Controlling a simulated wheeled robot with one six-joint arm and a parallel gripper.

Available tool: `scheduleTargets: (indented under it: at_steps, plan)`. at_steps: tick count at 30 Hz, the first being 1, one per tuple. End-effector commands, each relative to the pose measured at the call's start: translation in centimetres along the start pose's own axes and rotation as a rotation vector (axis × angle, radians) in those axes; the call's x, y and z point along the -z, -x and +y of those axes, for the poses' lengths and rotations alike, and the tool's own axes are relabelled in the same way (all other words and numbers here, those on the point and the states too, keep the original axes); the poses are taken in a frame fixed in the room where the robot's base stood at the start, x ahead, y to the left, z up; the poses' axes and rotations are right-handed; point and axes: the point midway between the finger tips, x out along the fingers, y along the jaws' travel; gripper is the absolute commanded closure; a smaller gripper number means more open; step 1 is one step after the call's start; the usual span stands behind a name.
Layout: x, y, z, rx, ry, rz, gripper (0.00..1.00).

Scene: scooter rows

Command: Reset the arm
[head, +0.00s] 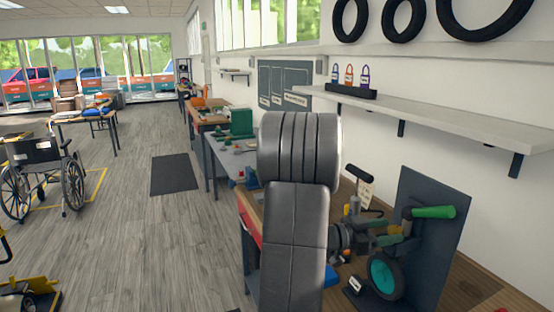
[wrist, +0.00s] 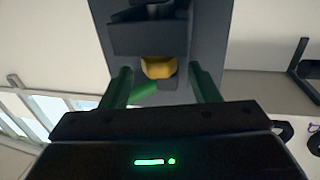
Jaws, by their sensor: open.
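My arm (head: 299,175) rises in the middle of the head view, large and dark grey, and hides part of the workbench behind it. My gripper (wrist: 160,70) shows in the wrist view with its two dark green fingers apart. A yellow part (wrist: 158,67) under a dark block shows between the fingers, in front of a grey panel (wrist: 208,40). I cannot tell how far it is from the fingertips. I see nothing gripped.
A wooden workbench (head: 461,289) holds an upright dark panel (head: 445,235) with a green handle (head: 433,212) and a teal wheel (head: 386,276). A wall shelf (head: 440,108) runs above. A wheelchair (head: 42,178) stands left; the floor (head: 150,235) between is mostly clear.

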Motion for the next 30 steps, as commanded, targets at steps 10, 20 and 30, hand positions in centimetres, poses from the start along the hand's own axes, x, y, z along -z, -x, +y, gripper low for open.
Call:
scheduleTargets:
  at_steps: [10,20,30]
  plan:
    - [-0.2,6.5,-0.1,0.005,-0.002,0.000,0.44]
    - [-0.1,11.8,-0.1,0.004,-0.002,0.000,0.44]
    - [0.1,7.0,0.1,-0.004,0.001,0.001,0.44]
